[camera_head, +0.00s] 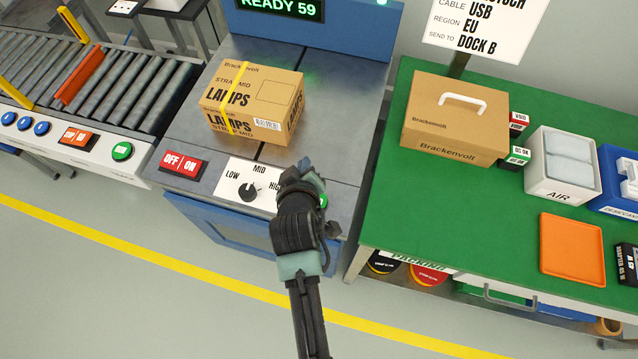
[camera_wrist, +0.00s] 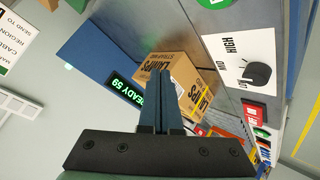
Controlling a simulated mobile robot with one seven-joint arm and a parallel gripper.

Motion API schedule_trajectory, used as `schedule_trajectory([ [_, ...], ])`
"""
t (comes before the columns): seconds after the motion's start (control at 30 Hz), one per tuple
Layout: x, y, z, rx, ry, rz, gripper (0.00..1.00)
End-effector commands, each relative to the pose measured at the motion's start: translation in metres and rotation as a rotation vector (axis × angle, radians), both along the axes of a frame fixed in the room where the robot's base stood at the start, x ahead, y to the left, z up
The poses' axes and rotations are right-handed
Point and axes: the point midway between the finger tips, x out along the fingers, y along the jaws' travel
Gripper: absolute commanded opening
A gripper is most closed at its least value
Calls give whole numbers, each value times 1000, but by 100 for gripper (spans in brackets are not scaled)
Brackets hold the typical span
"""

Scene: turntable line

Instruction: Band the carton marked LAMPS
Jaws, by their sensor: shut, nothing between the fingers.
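The carton marked LAMPS (camera_head: 272,92) sits on the grey top of the strapping machine (camera_head: 205,135). Its print also reads STRAP MID, and a yellow band runs over its top and front, left of centre. The machine's display (camera_head: 282,8) reads READY 59. On the front are a red OFF/ON switch (camera_head: 180,163) and a black knob (camera_head: 249,192) marked LOW, MID, HIGH; its exact setting is hard to tell. A green button (camera_head: 322,201) is partly hidden behind my gripper (camera_head: 303,168). My gripper is shut and empty, in front of the carton; its fingers show in the wrist view (camera_wrist: 160,105).
A roller conveyor (camera_head: 110,85) with an orange bar (camera_head: 78,76) stands left. On the right, a green bench (camera_head: 400,205) holds a brown Brackenvolt carton with a white handle (camera_head: 450,125), an AIR bin (camera_head: 560,185) and an orange tray (camera_head: 572,250). A yellow line (camera_head: 150,258) crosses the clear floor.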

Motion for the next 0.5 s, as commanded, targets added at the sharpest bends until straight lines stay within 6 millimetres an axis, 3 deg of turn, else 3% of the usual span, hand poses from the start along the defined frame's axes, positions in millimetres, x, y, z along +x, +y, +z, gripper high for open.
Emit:
schedule_trajectory([
  [0.03,-7,-2,12,-15,26,6,0],
  [0.3,-30,-12,10,-71,112,24,0],
  [0.5,-36,-14,6,-83,130,29,0],
])
